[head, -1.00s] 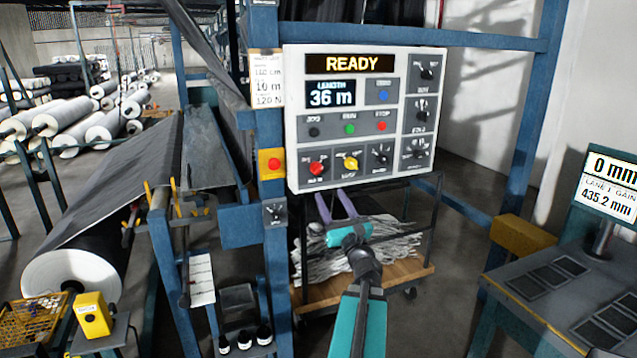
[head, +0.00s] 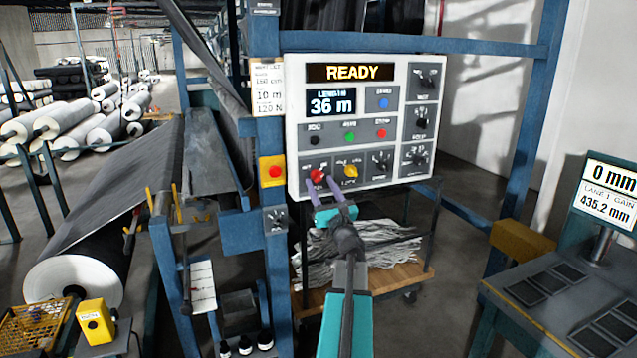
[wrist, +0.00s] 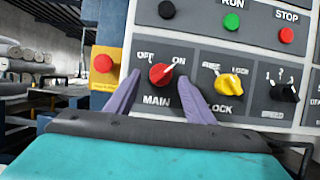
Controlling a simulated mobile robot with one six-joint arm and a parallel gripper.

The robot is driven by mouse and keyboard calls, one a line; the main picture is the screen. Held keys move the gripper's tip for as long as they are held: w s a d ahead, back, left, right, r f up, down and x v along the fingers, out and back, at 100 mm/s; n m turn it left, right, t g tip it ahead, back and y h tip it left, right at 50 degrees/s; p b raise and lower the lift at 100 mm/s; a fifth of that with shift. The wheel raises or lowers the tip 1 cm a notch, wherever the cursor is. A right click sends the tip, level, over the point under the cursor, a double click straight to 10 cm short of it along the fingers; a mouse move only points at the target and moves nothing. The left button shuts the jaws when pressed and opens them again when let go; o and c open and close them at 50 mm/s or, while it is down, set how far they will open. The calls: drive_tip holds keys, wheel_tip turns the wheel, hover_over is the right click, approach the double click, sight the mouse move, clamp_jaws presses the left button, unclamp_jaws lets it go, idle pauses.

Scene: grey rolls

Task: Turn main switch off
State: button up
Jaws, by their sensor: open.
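The red main switch (wrist: 161,76) is a rotary knob on the lower left of the grey-white control panel (head: 293,128). In the wrist view its white pointer line aims up and right, toward the ON label. The OFF label is at its upper left. The red knob also shows in the head view (head: 317,175), partly overlapped by a finger. My gripper (wrist: 158,86) is open, with its purple fingers on either side of the knob. I cannot tell whether the fingers touch it.
A yellow LOCK knob (wrist: 229,84) sits just right of the right finger, with a black selector (wrist: 284,91) beyond it. A red button on a yellow plate (wrist: 103,63) is left of the left finger. The display (head: 351,72) reads READY.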

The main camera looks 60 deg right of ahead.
drive_tip(key=shift+x, duration=0.8)
